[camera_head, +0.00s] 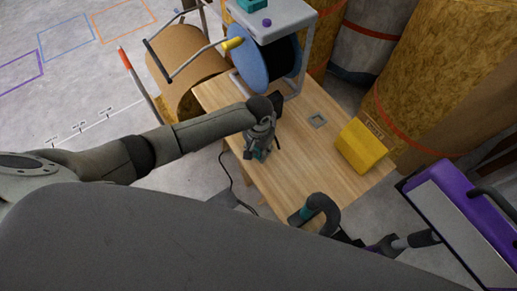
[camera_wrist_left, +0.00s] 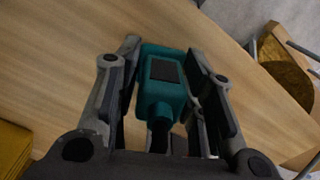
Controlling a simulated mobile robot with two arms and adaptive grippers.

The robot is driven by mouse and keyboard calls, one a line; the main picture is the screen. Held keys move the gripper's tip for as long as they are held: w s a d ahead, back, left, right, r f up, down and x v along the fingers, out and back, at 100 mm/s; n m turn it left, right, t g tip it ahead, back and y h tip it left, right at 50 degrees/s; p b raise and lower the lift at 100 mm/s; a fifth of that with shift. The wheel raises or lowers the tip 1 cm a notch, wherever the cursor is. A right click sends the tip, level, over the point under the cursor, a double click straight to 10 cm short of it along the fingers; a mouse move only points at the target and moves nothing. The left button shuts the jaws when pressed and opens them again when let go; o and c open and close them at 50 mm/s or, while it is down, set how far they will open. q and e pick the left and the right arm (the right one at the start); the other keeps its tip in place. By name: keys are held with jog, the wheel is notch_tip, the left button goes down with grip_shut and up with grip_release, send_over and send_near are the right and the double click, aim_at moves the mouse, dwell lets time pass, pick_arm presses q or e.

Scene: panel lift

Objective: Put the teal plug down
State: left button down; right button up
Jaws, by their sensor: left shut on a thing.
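The teal plug (camera_wrist_left: 163,80), with a dark rectangular patch on its body, sits between the two fingers of my left gripper (camera_wrist_left: 165,100) in the left wrist view. The fingers are shut on its sides. In the head view my left gripper (camera_head: 260,148) points down over the left part of the wooden table (camera_head: 300,163), and a bit of teal (camera_head: 259,154) shows at its fingers. A dark cord hangs from near it past the table's left edge. I cannot tell whether the plug touches the table. My right gripper cannot be made out.
A grey stand with a blue reel (camera_head: 262,62) is at the back. A teal and black curved tool (camera_head: 317,208) is at the front edge. Mid-table is clear.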

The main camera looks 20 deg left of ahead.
pick_arm(q)
jog(key=c, duration=0.9)
grip_release()
jog(key=shift+f, duration=0.1)
jog(key=shift+c, duration=0.2)
notch_tip(320, 180, up, 12)
jog(key=shift+r+p, duration=0.15)
jog(key=shift+p, duration=0.5)
